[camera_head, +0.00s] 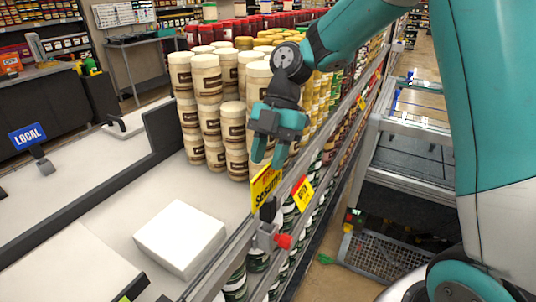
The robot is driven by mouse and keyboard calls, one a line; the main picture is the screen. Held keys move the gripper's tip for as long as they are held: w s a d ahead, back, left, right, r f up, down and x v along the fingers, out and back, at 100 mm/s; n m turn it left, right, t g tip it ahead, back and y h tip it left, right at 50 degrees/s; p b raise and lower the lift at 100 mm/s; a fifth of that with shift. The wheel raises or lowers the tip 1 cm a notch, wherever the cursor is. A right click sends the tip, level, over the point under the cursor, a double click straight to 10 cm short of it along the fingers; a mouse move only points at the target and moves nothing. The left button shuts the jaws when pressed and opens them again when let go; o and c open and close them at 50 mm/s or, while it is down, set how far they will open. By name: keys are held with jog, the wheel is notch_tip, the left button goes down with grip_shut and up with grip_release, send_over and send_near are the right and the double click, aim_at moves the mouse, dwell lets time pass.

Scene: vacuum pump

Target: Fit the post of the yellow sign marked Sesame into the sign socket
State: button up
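The yellow sign marked Sesame (266,187) stands roughly upright, slightly tilted in the picture, at the shelf's front rail. Its dark post (268,211) runs down to the clamp-like socket (265,237) with a red knob (284,241) on the rail. The joint between post and socket is too small to tell whether the post is seated. My gripper (268,160) points down right above the sign. Its two teal fingers are apart with a visible gap, and their tips are at the sign's top edge. I cannot tell whether they touch it.
Another yellow sign (302,193) stands just right on the rail. Stacked cream jars (207,84) stand close behind my gripper. A white box (180,238) lies on the pale shelf at lower left. A blue LOCAL sign (27,136) stands at far left.

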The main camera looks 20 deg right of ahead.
jog(key=p+v, duration=0.7)
jog(key=v, duration=1)
jog(key=shift+d+r+p, duration=0.15)
jog(key=shift+r+p, duration=0.05)
jog(key=shift+p, duration=0.15)
jog(key=s+a+f+m+t+b, duration=0.2)
jog(key=s+a+f+m+b, duration=0.2)
jog(key=s+a+m+b, duration=0.55)
jog(key=s+a+f+m, duration=0.1)
jog(key=s+f+m, duration=0.3)
jog(key=s, duration=0.3)
jog(key=s+a+f+m+t, duration=0.1)
jog(key=s+f+m, duration=0.3)
jog(key=s, duration=0.3)
jog(key=shift+s+a+m+t+h, duration=0.2)
jog(key=shift+a+m+t+h, duration=0.05)
jog(key=shift+m+t+h, duration=0.1)
